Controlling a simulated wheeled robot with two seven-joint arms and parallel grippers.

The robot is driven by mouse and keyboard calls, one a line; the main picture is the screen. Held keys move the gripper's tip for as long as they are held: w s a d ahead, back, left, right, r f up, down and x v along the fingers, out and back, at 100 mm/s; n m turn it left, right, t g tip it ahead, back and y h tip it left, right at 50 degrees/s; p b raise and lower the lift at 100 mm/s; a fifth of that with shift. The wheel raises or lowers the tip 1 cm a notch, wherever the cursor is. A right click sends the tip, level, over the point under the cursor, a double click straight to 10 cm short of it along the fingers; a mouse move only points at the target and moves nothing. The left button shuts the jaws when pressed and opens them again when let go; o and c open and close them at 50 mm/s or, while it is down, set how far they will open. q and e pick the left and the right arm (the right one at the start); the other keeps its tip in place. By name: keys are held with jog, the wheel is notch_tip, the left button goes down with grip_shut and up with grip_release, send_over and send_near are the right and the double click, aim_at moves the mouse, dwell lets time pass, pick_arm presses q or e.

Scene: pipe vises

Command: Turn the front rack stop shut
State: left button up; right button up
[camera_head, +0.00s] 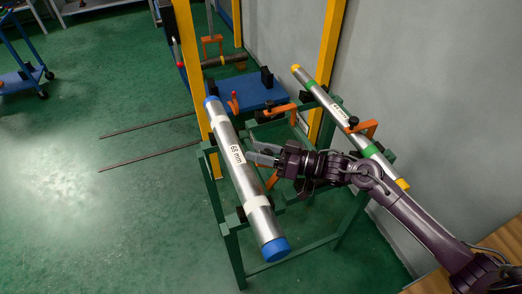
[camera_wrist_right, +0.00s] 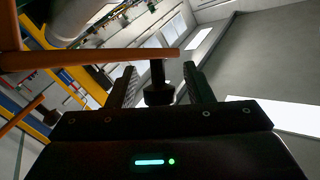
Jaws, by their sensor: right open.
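The front pipe (camera_head: 237,172), silver with blue caps and a "68 mm" label, lies along the green rack (camera_head: 232,240). Part of the front orange stop (camera_head: 273,181) shows just right of it; no orange bar crosses this pipe. My right gripper (camera_head: 262,154) is beside the pipe's right side. In the right wrist view, the orange stop bar (camera_wrist_right: 90,58) ends at a black knob (camera_wrist_right: 158,92). The knob is between the open fingers of my right gripper (camera_wrist_right: 160,82), with gaps on both sides. My left gripper is out of view.
A rear pipe (camera_head: 331,105) with yellow caps lies by the grey wall, with an orange stop (camera_head: 361,130) at it. Yellow posts (camera_head: 191,70) and a blue vise bench (camera_head: 250,92) stand behind. Two thin rods (camera_head: 150,157) are left of the rack; open green floor surrounds them.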

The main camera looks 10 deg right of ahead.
grip_shut()
